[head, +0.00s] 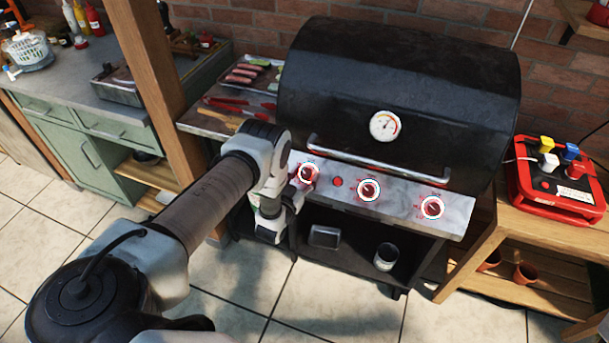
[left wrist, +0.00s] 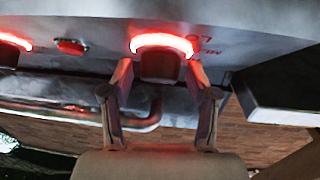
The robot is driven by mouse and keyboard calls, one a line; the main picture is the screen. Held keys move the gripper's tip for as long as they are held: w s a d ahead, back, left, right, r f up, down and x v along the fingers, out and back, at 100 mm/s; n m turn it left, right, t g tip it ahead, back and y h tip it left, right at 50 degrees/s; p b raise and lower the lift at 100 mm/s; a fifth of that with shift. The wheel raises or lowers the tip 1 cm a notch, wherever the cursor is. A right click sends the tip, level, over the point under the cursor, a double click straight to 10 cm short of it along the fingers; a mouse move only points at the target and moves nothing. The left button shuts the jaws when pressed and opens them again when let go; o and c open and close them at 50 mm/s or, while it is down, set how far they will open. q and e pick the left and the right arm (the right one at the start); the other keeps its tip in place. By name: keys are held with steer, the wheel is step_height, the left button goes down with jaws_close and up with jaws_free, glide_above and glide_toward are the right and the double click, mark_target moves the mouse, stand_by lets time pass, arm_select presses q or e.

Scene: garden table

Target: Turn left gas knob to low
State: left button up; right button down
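The left gas knob (head: 308,173) is a dark round knob with a glowing red and white ring on the grill's front panel (head: 400,199). My left gripper (head: 297,188) is right at this knob in the head view. In the left wrist view, the left gas knob (left wrist: 160,66) sits between the two fingertips of my left gripper (left wrist: 157,75). The fingers stand apart on either side of it, with a small gap showing at the left finger; contact is not clear. Red lettering beside the ring is partly readable. My right gripper is in neither view.
The middle knob (head: 368,189), right knob (head: 432,207) and a red button (head: 338,181) share the panel. The lid handle (head: 380,163) runs just above. A wooden post (head: 150,70) stands left of the grill. A red box (head: 556,185) is on the right bench.

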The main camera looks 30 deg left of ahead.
arm_select(q)
steer(key=c, duration=0.7)
steer(key=shift+w+d+f+n+g+y+b, duration=0.1)
steer(key=shift+n+g+y+b, duration=0.05)
steer(key=shift+n+y+b, duration=0.6)
steer(key=shift+d+f+n+g+y+b, duration=0.15)
steer(key=shift+n+y+b, duration=0.4)
steer(key=shift+n, duration=0.4)
steer(key=n+g+y+b, duration=0.1)
steer(key=n+y+b, duration=0.1)
steer(key=n, duration=0.1)
steer(key=shift+n+y, duration=0.3)
steer(key=n+g+y+b, duration=0.1)
steer(key=n+g, duration=0.1)
steer(key=n, duration=0.1)
steer(key=n+g+y+b, duration=0.2)
steer(key=n, duration=0.2)
steer(key=shift+w+d+r+y, duration=0.1)
steer(key=shift+d+r+y, duration=0.1)
steer(key=shift+y, duration=0.1)
steer(key=n+g+b, duration=0.1)
steer(key=n+g, duration=0.1)
steer(key=n, duration=0.1)
steer(key=n+g+b, duration=0.1)
steer(key=n+g, duration=0.1)
steer(key=n, duration=0.1)
steer(key=shift+w+r+g+y, duration=0.1)
steer(key=shift+r+g+y, duration=0.1)
steer(key=shift+g+y, duration=0.2)
steer(key=o, duration=1.1)
